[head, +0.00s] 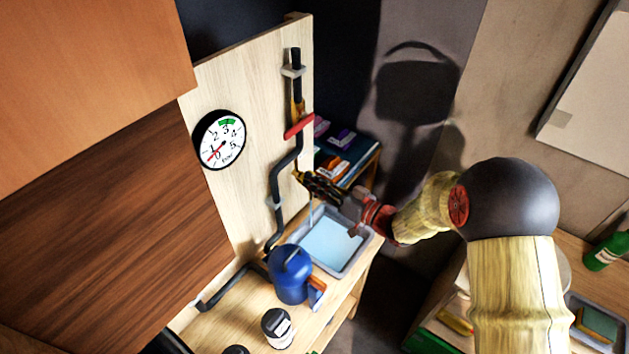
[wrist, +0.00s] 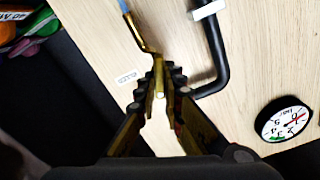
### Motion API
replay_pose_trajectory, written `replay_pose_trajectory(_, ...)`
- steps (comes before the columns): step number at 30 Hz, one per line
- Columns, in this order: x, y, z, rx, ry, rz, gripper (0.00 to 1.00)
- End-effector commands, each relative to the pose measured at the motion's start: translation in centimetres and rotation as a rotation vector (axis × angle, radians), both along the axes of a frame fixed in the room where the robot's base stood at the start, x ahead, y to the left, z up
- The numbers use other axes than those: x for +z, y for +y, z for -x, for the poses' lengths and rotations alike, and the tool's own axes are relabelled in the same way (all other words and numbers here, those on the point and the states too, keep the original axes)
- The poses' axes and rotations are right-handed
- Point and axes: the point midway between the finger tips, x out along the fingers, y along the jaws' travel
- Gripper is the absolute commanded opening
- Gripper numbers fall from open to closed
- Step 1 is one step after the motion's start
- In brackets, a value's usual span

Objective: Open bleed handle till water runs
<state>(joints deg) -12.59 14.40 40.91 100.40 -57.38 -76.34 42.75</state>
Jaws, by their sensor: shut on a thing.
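The bleed handle (wrist: 160,84) is a small brass-coloured lever on the wooden board (head: 250,85). My gripper (wrist: 161,80) is shut on it; the fingers hide most of it. In the head view my gripper (head: 308,182) reaches the board from the right, below a red lever (head: 299,126). A brass spout (wrist: 139,36) bends away beside the fingers, with pale blue water (wrist: 123,5) at its end. A thin stream (head: 311,213) shows below my gripper, above a grey tray (head: 352,268) holding light blue water.
A round gauge (head: 219,140) has its red needle near the low end. A dark pipe (head: 276,190) runs down the board. A blue vessel (head: 290,274) and a white-labelled jar (head: 277,327) stand on the bench. A shelf with coloured packets (head: 342,140) is behind my gripper.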

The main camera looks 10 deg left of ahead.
Motion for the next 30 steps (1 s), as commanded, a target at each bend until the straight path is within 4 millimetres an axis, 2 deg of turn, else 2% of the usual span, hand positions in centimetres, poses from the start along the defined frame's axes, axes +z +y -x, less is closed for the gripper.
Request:
replay_pose_trajectory(10, -0.03, -0.01, -0.02, -0.001, -0.01, 0.005, 0.0)
replay_pose_trajectory(19, -0.06, 0.03, 0.05, 0.0, -0.199, 0.081, 0.0)
replay_pose_trajectory(29, 0.08, 0.02, 0.06, -0.001, -0.222, 0.091, 0.0)
replay_pose_trajectory(30, 0.08, 0.02, 0.06, -0.001, -0.222, 0.091, 0.1)
